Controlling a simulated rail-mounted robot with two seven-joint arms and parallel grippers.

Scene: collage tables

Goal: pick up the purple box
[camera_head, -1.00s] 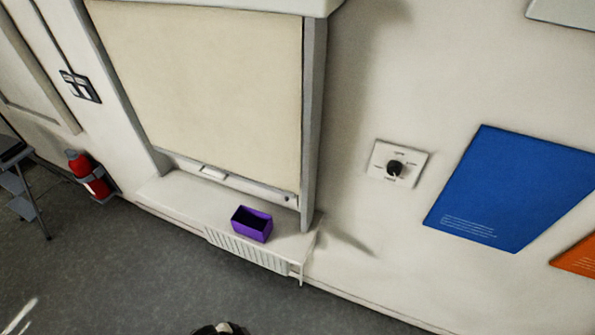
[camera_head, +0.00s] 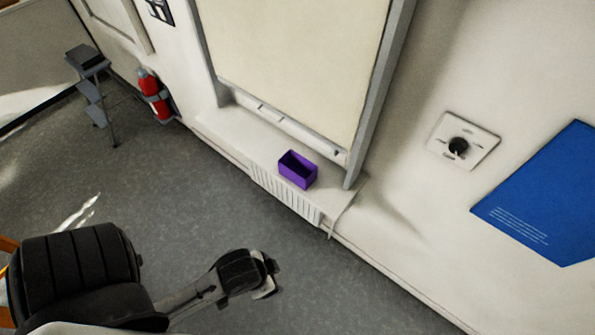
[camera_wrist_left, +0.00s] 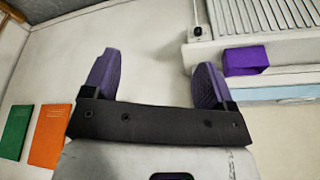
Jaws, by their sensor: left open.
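The purple box (camera_head: 298,170) is open-topped and sits on the white ledge (camera_head: 232,124) under the window blind, near the ledge's right end. It also shows in the left wrist view (camera_wrist_left: 246,60), to the right of the fingers. My left gripper (camera_head: 266,278) is low in the head view, below and left of the box and apart from it. In the left wrist view its two purple-padded fingers (camera_wrist_left: 156,76) are spread wide with nothing between them. My right gripper is in neither view.
A radiator grille (camera_head: 285,191) is set below the ledge. A red fire extinguisher (camera_head: 153,95) is on the wall, with a grey step stool (camera_head: 89,68) left of it. A wall dial (camera_head: 458,147) and a blue poster (camera_head: 545,200) are at right. The floor beside the ledge is clear.

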